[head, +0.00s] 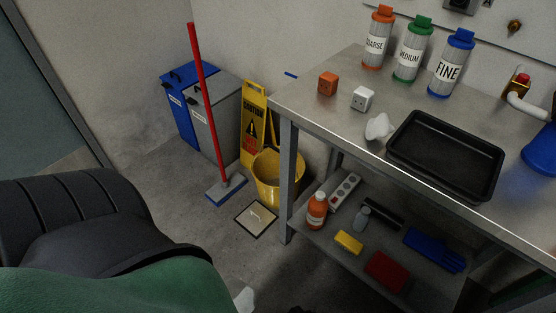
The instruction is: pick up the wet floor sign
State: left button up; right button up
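The wet floor sign (251,118) is a yellow upright board with dark lettering and a warning triangle. It stands on the floor against the back wall, between the grey bin and the metal table. The yellow bucket (279,181) stands in front of it and hides part of its lower right side. Neither of my grippers shows in the head view.
A red-handled broom (206,105) stands before a blue bin (190,75) and a grey bin (212,108). A small framed mat (256,219) lies on the floor. The metal table (330,117) stands right. A black office chair (75,220) with green cloth fills the lower left.

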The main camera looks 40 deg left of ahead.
aim_at(257, 127)
jog(key=u, duration=1.35)
